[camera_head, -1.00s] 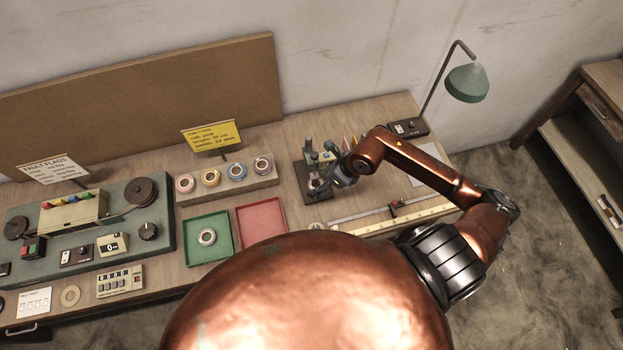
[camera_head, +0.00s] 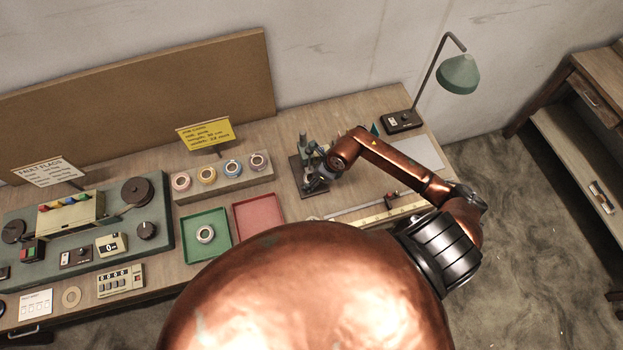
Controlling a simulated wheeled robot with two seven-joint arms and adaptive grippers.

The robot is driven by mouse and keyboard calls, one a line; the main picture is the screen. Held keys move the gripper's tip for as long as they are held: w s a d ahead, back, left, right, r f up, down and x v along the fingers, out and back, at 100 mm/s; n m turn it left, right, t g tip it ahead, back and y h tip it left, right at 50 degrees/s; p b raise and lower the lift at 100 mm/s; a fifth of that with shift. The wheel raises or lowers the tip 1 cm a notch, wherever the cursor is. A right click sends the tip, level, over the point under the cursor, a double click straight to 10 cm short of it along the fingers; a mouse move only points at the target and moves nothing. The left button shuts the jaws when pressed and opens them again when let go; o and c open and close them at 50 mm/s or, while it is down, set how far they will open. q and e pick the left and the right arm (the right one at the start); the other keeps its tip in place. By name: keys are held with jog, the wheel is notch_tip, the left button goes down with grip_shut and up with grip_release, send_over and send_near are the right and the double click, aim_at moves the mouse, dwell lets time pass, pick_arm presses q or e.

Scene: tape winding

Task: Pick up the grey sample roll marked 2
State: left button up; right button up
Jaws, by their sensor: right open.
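A grey roll (camera_head: 258,161) sits at the right end of the raised block, beside a blue, an orange and a pink roll. A pale grey-white roll (camera_head: 205,234) lies in the green tray. I cannot read a mark 2 on either. My right gripper (camera_head: 318,178) is small and dark in the picture, open, over or beside the dark green stand device, right of the block. Its fingertips are hard to separate from the device. My left gripper is not in view.
The dark green stand device (camera_head: 306,160) is close to my right gripper. A red tray (camera_head: 259,217) lies beside the green tray (camera_head: 189,252). A ruled rail (camera_head: 378,218) runs along the front edge, partly under my arm. A green lamp (camera_head: 458,75) stands at the right.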

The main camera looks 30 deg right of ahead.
jog(key=shift+c, duration=0.3)
jog(key=c, duration=1.1)
jog(key=shift+r, duration=0.15)
